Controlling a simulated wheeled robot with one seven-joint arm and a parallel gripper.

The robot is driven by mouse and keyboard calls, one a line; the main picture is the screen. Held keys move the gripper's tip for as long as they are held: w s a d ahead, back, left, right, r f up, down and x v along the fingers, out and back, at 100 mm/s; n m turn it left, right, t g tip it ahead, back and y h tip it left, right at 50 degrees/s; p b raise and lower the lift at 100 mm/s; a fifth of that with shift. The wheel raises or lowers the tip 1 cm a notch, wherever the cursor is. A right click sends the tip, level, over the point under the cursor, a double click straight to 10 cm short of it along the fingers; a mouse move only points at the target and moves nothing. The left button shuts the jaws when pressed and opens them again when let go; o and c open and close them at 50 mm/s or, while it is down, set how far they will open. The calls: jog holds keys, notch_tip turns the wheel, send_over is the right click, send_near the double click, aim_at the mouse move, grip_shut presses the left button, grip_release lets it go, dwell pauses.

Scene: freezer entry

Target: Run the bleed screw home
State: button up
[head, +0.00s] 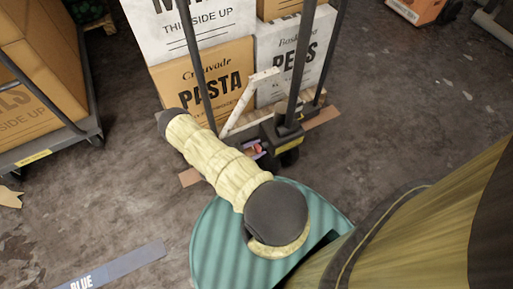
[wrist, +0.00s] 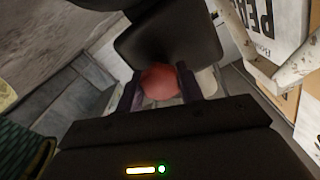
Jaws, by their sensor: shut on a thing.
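A round red knob, which I take to be the bleed screw (wrist: 159,82), sits between my fingers in the wrist view. My gripper (wrist: 161,88) is shut on it, one dark finger on each side. A dark rounded part lies just beyond the knob. In the head view the red knob (head: 257,148) shows small at the dark base of a pallet jack (head: 288,132), beside my arm. The screw's thread and seat are hidden, so its depth cannot be told.
A pale, chipped lever (head: 247,98) slants up from the jack's base, close to its dark upright bars. Boxes marked PASTA (head: 210,83) and PEAS (head: 290,65) stand behind. A loaded trolley (head: 45,145) is at the left. The floor between is mostly open.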

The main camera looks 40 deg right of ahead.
jog(key=shift+a+m+p, duration=0.15)
jog(key=shift+m+p, duration=0.15)
jog(key=shift+m, duration=1.1)
jog(key=shift+w+a+f, duration=0.1)
jog(key=o, duration=1)
jog(key=shift+d, duration=0.2)
jog(key=shift+a, duration=0.1)
jog(key=p+v, duration=0.2)
jog(key=v, duration=1.5)
jog(key=shift+a, duration=0.1)
jog(key=shift+w, duration=0.1)
